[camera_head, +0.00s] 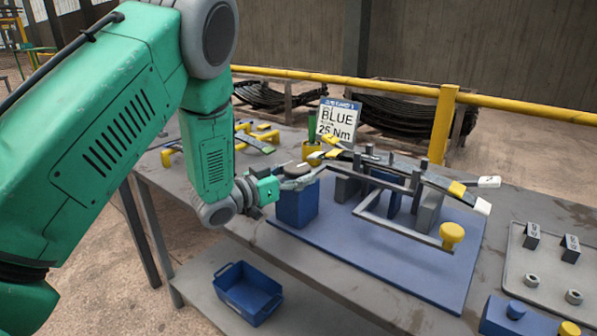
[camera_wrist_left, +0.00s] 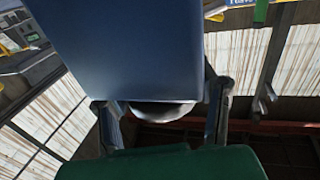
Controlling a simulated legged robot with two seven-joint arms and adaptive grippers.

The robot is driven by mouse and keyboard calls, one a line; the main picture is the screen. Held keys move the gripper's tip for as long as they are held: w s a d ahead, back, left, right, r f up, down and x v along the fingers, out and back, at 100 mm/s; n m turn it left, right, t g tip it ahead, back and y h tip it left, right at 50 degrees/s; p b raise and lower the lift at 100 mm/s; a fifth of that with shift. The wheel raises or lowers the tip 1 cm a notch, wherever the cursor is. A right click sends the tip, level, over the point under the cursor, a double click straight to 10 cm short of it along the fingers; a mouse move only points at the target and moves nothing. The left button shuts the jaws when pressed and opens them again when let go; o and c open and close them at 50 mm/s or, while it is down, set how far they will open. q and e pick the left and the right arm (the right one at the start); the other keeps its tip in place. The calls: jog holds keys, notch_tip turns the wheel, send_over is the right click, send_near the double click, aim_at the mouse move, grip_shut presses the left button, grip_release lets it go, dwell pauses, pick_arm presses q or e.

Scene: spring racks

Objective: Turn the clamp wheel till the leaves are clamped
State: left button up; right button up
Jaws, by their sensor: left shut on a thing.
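In the left wrist view, the fingers (camera_wrist_left: 163,112) sit either side of a pale rounded edge of the wheel (camera_wrist_left: 160,109), below the blue block (camera_wrist_left: 120,45). The spring leaves (camera_head: 405,172) lie across grey supports to the right, with yellow and white ends. Whether they are pressed tight cannot be told. My right gripper is out of view.
The blue mat (camera_head: 440,278) carries the fixture and a yellow knob (camera_head: 452,233). A sign (camera_head: 338,119) reading BLUE 25 Nm stands behind. A blue bin (camera_head: 247,292) sits on the lower shelf. A grey tray (camera_head: 545,275) with small parts lies at right.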

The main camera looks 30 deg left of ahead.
pick_arm(q)
jog(key=m+g+h, duration=0.1)
jog(key=h, duration=0.1)
jog(key=m+h+p, duration=0.1)
jog(key=shift+a+r+m+g+h, duration=0.1)
jog(key=shift+a+m+g+h, duration=0.1)
jog(key=shift+m+g+h, duration=0.15)
jog(key=shift+d+m+g+h+p, duration=0.1)
jog(key=shift+m+g+h+p, duration=0.2)
jog(key=shift+m+g+h, duration=1.4)
jog(key=shift+h, duration=0.25)
jog(key=o, duration=1.2)
